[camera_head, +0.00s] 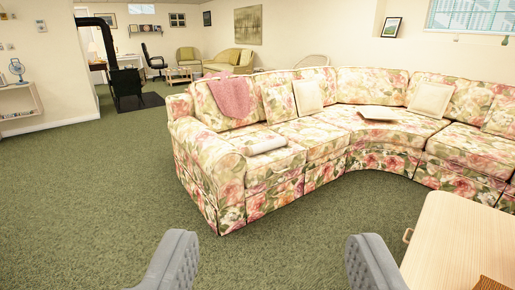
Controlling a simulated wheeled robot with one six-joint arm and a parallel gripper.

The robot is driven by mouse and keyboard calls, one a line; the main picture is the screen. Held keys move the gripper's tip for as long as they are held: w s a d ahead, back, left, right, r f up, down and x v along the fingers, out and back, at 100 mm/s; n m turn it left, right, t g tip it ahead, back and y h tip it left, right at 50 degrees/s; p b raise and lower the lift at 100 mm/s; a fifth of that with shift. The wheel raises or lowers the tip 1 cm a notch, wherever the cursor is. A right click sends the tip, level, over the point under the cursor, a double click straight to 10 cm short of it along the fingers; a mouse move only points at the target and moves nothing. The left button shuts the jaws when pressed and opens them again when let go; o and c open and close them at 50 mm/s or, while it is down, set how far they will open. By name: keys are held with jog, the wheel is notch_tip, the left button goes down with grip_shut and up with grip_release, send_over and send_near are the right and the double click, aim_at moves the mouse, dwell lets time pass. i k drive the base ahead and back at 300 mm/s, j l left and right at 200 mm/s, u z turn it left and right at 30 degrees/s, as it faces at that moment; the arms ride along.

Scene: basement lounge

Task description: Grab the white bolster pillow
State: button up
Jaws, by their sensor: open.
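The white bolster pillow (267,145) is a small pale cylinder. It lies on its side on the left seat of the floral sectional sofa (237,184), close to the sofa's left arm. It is unobstructed in view. My gripper (272,243) shows as two grey ribbed fingers at the bottom edge, set wide apart. It is open, with only green carpet visible between the fingers. The bolster is well ahead of the gripper, above the gap in the picture, and nothing touches it.
A pink throw (231,97) and cream square cushions (307,97) rest on the sofa. A flat pale item (378,112) lies on its corner seat. A wooden cabinet or table (457,245) stands close at lower right. Open carpet (90,200) spreads left. A black stove (126,85) stands farther back.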

aim_at(251, 150)
jog(key=i+l, duration=0.1)
jog(key=i, duration=3.65)
